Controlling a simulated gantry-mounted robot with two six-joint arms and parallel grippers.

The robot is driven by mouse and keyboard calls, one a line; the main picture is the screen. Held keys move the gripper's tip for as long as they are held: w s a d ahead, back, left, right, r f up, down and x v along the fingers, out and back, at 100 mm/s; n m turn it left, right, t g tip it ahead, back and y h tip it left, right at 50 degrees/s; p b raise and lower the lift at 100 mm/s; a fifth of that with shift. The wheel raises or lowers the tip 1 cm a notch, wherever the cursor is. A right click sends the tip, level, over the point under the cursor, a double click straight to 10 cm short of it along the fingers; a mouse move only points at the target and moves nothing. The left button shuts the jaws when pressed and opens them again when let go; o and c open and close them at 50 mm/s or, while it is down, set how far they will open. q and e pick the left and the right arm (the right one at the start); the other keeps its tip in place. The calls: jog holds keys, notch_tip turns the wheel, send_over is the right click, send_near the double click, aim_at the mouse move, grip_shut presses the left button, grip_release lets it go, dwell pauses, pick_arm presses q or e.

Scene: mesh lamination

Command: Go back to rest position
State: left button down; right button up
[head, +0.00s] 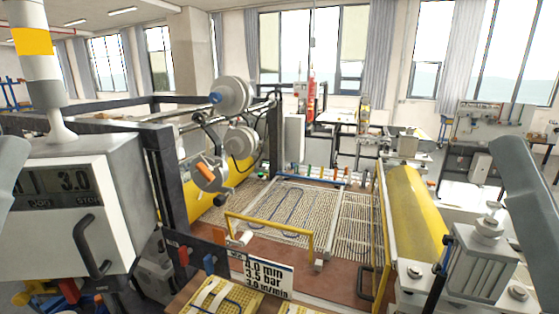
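The lamination machine fills the middle of the head view. A pale mesh sheet (272,203) lies flat on its brown bed, with a dark blue looped line on it. A second mesh or grid section (356,222) lies to its right. A yellow bar (268,229) stands across the front of the mesh. Grey parts of my arms show at the left and right picture edges. Neither of my grippers is in view, so their state and anything in them are hidden.
A control box (110,200) with a display reading 3.0 stands at left. Yellow rollers (418,205) flank the bed. A settings sign (268,277) and a yellow mesh piece (222,299) are at the front. A metal cylinder unit (478,262) stands at right.

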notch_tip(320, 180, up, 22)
jog(key=p, duration=1.9)
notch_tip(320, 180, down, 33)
jog(key=b, duration=3.2)
